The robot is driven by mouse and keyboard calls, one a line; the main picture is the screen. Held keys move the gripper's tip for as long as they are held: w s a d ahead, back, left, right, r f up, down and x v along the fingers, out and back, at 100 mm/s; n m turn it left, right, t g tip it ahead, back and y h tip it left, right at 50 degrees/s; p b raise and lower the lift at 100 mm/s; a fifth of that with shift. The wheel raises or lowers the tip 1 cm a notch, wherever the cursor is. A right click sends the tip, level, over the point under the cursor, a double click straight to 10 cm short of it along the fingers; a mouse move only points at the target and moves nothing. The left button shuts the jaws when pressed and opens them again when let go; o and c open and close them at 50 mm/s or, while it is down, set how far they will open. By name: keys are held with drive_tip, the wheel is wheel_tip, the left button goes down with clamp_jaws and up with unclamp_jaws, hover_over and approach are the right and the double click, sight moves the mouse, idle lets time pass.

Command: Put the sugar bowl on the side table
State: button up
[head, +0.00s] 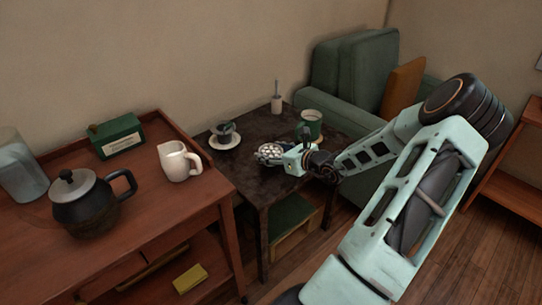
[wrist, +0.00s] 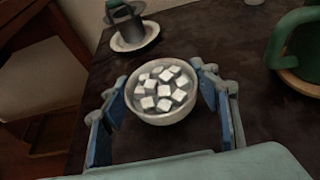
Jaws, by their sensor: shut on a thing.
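The sugar bowl (wrist: 161,115) is a pale round bowl filled with white sugar cubes. In the wrist view it sits between the two blue finger pads of my gripper (wrist: 165,98), which is shut on its sides. In the head view the sugar bowl (head: 268,153) and my gripper (head: 277,155) are at the front middle of the dark side table (head: 221,164). The bowl is upright. I cannot tell whether its base touches the tabletop.
A dark cup on a white saucer (head: 225,142) stands behind left of the bowl. A green mug (head: 312,122) stands to the right, and a thin-necked bottle (head: 276,101) at the back. A wooden cabinet (head: 215,195) with teapot and jug adjoins on the left. A green armchair (head: 352,75) is behind.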

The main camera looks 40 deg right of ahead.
drive_tip(key=shift+f, duration=0.25)
drive_tip(key=shift+f, duration=0.15)
drive_tip(key=o, duration=1.3)
drive_tip(key=shift+o, duration=0.2)
drive_tip(key=shift+s+r+p, duration=0.25)
drive_tip(key=shift+r+p, duration=0.05)
drive_tip(key=shift+r, duration=0.1)
drive_tip(key=p+v, duration=0.3)
drive_tip(key=v, duration=0.7)
drive_tip(key=shift+s+r, duration=0.1)
drive_tip(key=shift+s, duration=0.6)
